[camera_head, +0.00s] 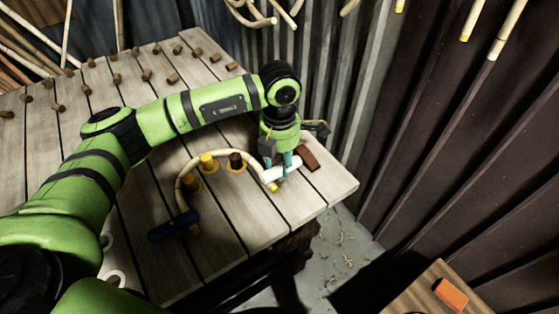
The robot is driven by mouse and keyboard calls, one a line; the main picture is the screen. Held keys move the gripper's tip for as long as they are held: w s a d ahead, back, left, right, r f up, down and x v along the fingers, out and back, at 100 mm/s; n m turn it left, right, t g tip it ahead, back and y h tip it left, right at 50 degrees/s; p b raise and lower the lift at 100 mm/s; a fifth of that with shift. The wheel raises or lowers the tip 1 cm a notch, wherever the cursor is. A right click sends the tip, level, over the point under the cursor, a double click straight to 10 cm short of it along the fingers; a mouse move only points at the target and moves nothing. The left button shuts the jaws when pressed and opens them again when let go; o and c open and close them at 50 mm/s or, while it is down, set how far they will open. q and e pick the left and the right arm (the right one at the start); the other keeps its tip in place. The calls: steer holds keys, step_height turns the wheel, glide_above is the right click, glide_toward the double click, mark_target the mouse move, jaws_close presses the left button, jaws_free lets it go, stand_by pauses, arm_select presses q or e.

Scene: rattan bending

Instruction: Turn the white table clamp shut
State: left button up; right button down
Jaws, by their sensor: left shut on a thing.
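The white table clamp (269,175) is near the right end of the plank table (325,187). My left gripper (283,164) reaches down over it from above, with its teal fingertips shut on the clamp. The fingers partly cover the clamp, so how far it is turned cannot be told. A pale rattan rod (181,173) curves in an arch around several pegs, and one yellow-tipped end (273,187) is at the white clamp. A dark blue clamp (172,227) is near the rod's other end. My right gripper is not in view.
A yellow peg (208,162) and a brown-topped peg (236,161) stand inside the arch. A brown block (307,158) lies right of my gripper. Several small wooden pegs dot the far table. An orange block (451,295) is on a separate wooden surface (418,291) at lower right.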

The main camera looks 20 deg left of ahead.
mark_target(279, 165)
arm_select(q)
steer(key=o, duration=1.2)
steer(key=shift+c, duration=0.2)
steer(key=shift+r, duration=0.1)
step_height(279, 165, up, 12)
